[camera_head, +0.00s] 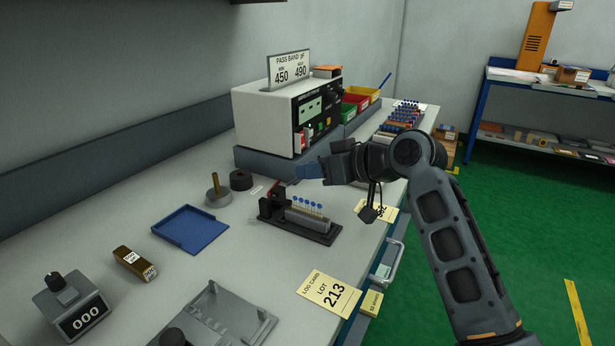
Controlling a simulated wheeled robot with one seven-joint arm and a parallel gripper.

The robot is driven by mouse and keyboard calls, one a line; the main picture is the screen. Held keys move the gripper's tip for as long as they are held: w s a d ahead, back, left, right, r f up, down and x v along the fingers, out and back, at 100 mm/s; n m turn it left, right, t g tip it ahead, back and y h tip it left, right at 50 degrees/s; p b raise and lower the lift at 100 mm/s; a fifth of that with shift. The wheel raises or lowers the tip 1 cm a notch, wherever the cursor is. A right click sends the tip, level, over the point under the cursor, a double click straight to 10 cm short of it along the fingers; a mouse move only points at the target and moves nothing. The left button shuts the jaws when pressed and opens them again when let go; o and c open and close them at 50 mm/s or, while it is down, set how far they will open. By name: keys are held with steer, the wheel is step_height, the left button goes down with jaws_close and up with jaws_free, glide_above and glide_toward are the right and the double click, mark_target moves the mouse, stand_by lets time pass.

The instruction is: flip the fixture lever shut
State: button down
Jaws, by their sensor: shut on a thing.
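The fixture (318,224) is a black block on the bench. A pale strip of several blue-topped parts (307,206) stands upright along it. A dark reddish lever (276,191) rises at its left end, tilted up, and its upper end runs toward my fingertips. My gripper (304,173) comes in from the right, above and behind the fixture. Its fingers are shut, apparently on the lever's end; the contact itself is small and partly hidden by the fingers.
A white meter (262,118) stands behind. A dark roll (241,180), a brass-post stand (218,195) and a blue tray (190,229) lie left of the fixture. A grey holder (222,318) is nearer.

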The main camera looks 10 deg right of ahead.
steer(key=shift+s+d+f+t+y+b, duration=0.15)
steer(key=shift+d+f+t+y+b, duration=0.15)
steer(key=shift+f+t+y+b, duration=0.45)
steer(key=shift+r+g+b, duration=0.25)
steer(key=shift+r+b, duration=0.05)
steer(key=c, duration=1)
jaws_free()
steer(key=shift+o, duration=0.2)
steer(key=v, duration=0.8)
